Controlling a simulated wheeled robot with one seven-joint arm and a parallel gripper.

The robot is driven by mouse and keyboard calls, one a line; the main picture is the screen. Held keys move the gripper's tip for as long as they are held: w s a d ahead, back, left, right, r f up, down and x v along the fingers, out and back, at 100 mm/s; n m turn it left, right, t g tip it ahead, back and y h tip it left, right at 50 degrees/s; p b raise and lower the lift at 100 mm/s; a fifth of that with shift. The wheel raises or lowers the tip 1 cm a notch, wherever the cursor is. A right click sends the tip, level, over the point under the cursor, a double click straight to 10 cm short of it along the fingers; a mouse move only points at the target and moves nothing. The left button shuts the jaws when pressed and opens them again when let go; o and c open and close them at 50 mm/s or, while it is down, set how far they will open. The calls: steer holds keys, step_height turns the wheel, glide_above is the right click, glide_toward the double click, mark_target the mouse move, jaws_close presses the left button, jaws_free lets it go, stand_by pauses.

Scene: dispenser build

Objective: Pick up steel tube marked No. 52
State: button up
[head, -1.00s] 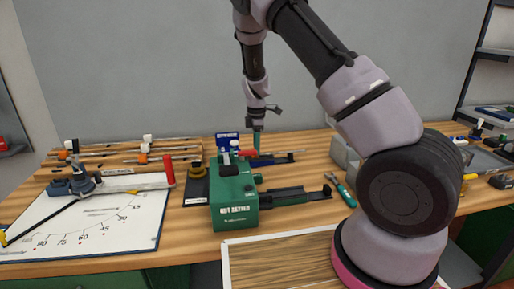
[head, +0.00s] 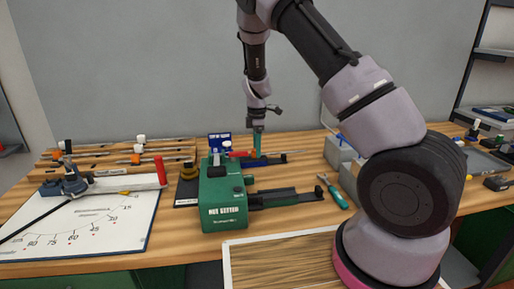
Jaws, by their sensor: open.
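Several thin metal rods or tubes (head: 115,161) lie across a wooden rack (head: 75,172) at the back left of the bench in the head view. Any number on them is too small to read, so I cannot tell which is No. 52. My gripper (head: 258,150) points down over the back middle of the bench, to the right of the rack and apart from it. Its teal fingers are small in view, and nothing shows held between them. It is open, just behind and above a dark blue tool with a red part (head: 262,160).
A green machine (head: 224,200) with a dark rail stands mid-bench. A white angle board (head: 90,225) with a clamp and red-handled arm lies left. A green-handled tool (head: 336,197) and grey bins (head: 340,152) are right. A framed wooden panel (head: 280,262) is in front.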

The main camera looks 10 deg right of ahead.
step_height(320, 180, up, 11)
stand_by(0.5)
steer(key=s+d+r+m+t+y, duration=0.1)
steer(key=s+d+r+m, duration=0.2)
steer(key=s+r+m, duration=0.45)
steer(key=s+d+r+m+t+y, duration=0.2)
steer(key=s+d+r+m, duration=0.15)
steer(key=r, duration=0.65)
steer(key=s+d+r+m+t, duration=0.1)
steer(key=s+m, duration=0.4)
steer(key=s, duration=0.5)
steer(key=s+d+r+m+t+h, duration=0.1)
steer(key=s+d+r+m+t, duration=0.1)
steer(key=s+r+m, duration=0.3)
steer(key=s+m+t, duration=0.1)
steer(key=s, duration=0.3)
steer(key=shift+s+d+r, duration=0.2)
steer(key=shift+s, duration=0.2)
